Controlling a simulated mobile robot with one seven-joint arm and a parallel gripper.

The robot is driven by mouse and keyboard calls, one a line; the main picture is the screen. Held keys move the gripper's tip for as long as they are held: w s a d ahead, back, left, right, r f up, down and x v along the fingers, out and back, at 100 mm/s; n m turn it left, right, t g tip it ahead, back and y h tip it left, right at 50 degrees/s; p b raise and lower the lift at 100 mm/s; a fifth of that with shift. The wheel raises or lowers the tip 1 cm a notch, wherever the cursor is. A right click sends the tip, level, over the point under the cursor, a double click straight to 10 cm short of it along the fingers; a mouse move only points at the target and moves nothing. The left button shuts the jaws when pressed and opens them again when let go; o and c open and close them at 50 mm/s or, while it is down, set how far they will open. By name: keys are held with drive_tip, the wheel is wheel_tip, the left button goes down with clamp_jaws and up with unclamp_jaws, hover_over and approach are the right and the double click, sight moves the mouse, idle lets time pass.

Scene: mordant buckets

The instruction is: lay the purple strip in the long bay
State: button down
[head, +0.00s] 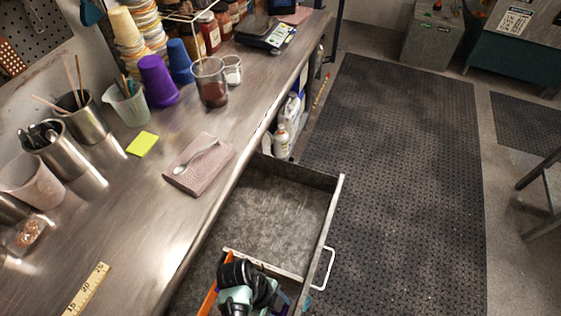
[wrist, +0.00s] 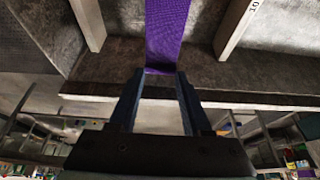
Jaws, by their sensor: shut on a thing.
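In the wrist view the purple strip (wrist: 167,30) runs away from my gripper (wrist: 160,76). My gripper is shut on its near end. The strip lies in line between two pale dividers, one on the left (wrist: 88,22) and one on the right (wrist: 236,28). I cannot tell whether it touches the grey floor there. In the head view the open metal drawer (head: 338,205) has a large empty compartment and a cross divider (head: 262,263). My arm is over the near part of the drawer and hides most of it, including the gripper's fingertips.
The steel counter (head: 130,210) runs along the left. A folded cloth (head: 200,165) with a spoon lies near its edge, beside a yellow note (head: 142,144). Cups, including a purple one (head: 158,80), stand behind. A dark floor mat (head: 400,170) lies clear on the right.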

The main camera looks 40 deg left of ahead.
drive_tip(key=shift+f+b, duration=3)
drive_tip(key=shift+f, duration=0.75)
drive_tip(key=shift+f+b, duration=0.5)
drive_tip(key=shift+f, duration=0.15)
drive_tip(key=shift+c, duration=1.4)
unclamp_jaws()
drive_tip(key=v, duration=1.3)
drive_tip(key=shift+s+p, duration=0.1)
drive_tip(key=shift+p, duration=0.25)
drive_tip(key=shift+d, duration=0.1)
